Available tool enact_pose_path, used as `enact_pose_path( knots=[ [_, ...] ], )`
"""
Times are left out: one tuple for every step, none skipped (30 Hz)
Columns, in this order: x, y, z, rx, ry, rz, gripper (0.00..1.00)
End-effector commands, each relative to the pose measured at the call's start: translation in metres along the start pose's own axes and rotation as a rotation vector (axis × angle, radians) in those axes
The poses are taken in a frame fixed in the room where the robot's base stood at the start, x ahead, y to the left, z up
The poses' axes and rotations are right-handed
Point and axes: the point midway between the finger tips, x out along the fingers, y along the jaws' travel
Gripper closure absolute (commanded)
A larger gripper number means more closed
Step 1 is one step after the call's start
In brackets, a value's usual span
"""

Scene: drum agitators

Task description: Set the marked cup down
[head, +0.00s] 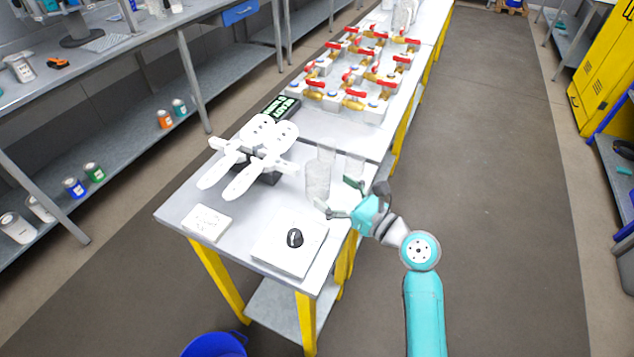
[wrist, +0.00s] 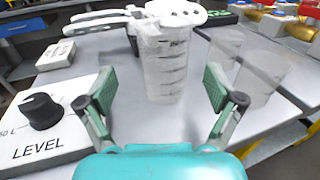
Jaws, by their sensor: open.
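A marked cup (head: 317,181), whitish and translucent with dark graduation lines, stands upright on the table (head: 178,212) near its right edge. In the wrist view the marked cup (wrist: 165,65) stands straight ahead, between and just beyond my fingers. My gripper (head: 340,198) is at the right edge of the table, beside the cup. In the wrist view my gripper (wrist: 162,98) has its fingers spread wide, one to each side of the cup, with gaps between them and the cup. Nothing is held.
Two clear cups (wrist: 225,50) (wrist: 262,72) stand right of the marked cup. A LEVEL knob box (head: 290,242) sits at the table's front. A white agitator device (head: 255,155) stands left of the cup, with a small white block (head: 206,222) nearby. Valves with red handles (head: 352,95) lie behind.

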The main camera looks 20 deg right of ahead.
Motion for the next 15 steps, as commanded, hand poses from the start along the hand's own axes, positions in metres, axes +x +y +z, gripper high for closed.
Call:
enact_pose_path(
  knots=[
    [0.003,0.000,0.000,0.000,0.000,0.000,0.08],
    [0.004,0.000,0.000,-0.001,0.000,0.000,0.08],
    [0.006,-0.001,0.000,-0.001,0.000,-0.001,0.08],
    [0.009,-0.001,-0.001,-0.001,0.000,-0.001,0.08],
    [0.012,-0.002,-0.001,-0.001,0.001,0.000,0.08],
    [0.018,-0.002,-0.001,-0.001,0.000,0.001,0.08],
    [0.022,-0.003,-0.001,-0.002,0.000,0.002,0.08],
    [0.027,-0.004,-0.002,-0.001,0.000,0.002,0.08],
    [0.033,-0.005,-0.002,-0.001,0.000,0.001,0.08],
    [0.037,-0.005,-0.002,-0.001,-0.001,0.001,0.08],
    [0.041,-0.005,-0.002,-0.001,0.000,0.001,0.08],
    [0.045,-0.005,-0.002,-0.001,0.001,0.001,0.08],
    [0.048,-0.005,-0.002,0.000,0.001,0.001,0.08],
    [0.050,-0.005,-0.002,0.000,0.000,0.000,0.08],
    [0.052,-0.005,-0.002,0.000,0.000,-0.001,0.08]
  ],
)
